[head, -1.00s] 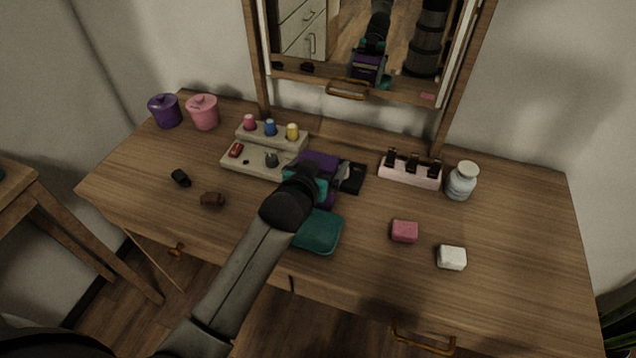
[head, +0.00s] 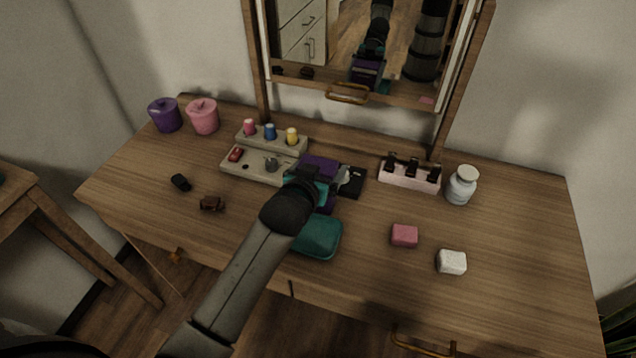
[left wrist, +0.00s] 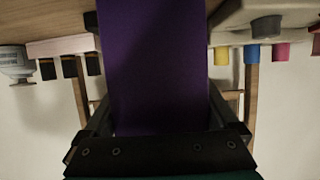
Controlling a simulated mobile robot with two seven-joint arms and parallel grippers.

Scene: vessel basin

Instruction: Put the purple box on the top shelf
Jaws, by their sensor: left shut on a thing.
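The purple box (head: 318,168) is at the middle of the wooden vanity table, partly hidden by my left gripper (head: 318,184). The left gripper is shut on it. In the left wrist view the purple box (left wrist: 160,65) fills the middle, between the dark fingers of the gripper (left wrist: 160,105). Whether the box touches the tabletop is hard to tell. The gripper and box also show in the mirror. A two-level stand (head: 240,163) is just left of the box; I cannot tell whether its raised level is the top shelf. My right gripper is not in view.
A dark flat item (head: 352,184) lies right of the box, and a teal case (head: 318,238) lies in front. A pink holder (head: 409,177) and white jar (head: 461,186) stand right. The mirror frame (head: 350,95) rises behind.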

